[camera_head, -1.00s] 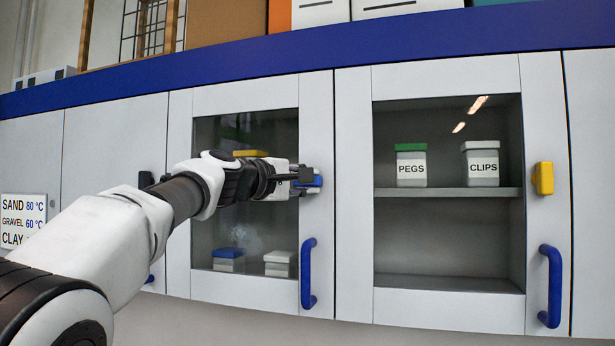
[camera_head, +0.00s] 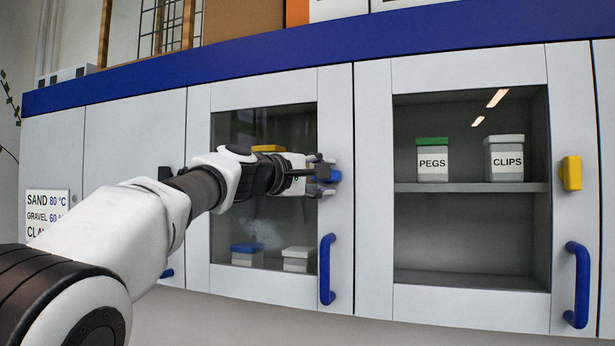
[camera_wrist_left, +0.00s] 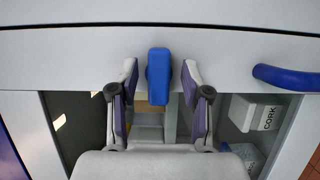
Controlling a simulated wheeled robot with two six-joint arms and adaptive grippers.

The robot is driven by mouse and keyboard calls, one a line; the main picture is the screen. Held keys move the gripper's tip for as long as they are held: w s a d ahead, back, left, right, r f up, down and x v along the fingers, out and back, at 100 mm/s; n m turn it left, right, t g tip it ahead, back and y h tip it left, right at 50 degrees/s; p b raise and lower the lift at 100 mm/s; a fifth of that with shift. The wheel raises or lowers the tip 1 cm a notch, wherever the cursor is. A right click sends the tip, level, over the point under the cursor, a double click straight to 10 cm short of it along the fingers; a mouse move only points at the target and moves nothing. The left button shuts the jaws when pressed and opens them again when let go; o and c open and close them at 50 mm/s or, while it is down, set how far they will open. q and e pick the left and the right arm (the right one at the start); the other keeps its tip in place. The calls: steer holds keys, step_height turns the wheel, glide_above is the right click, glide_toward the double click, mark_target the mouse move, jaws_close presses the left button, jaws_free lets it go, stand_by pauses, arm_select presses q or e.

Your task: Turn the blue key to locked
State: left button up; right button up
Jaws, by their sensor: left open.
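The blue key (camera_wrist_left: 158,78) sits on the frame of a glass cabinet door. In the left wrist view its long side lies across the door's upright frame, so it lies level. In the head view the key (camera_head: 335,176) is partly hidden by my left gripper (camera_head: 324,174). My left gripper (camera_wrist_left: 160,70) is open, with one finger on each side of the key. Gaps show between the key and both fingers, so it is not gripped. My right gripper is not in view.
A blue handle (camera_head: 327,270) is below the key on the same door. The right-hand door has a yellow key (camera_head: 571,173), standing upright, and another blue handle (camera_head: 578,285). Jars labelled PEGS (camera_head: 432,160) and CLIPS (camera_head: 504,158) stand behind its glass.

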arm_select(q)
steer(key=v, duration=1.1)
steer(key=shift+a, duration=0.25)
steer(key=shift+f, duration=0.1)
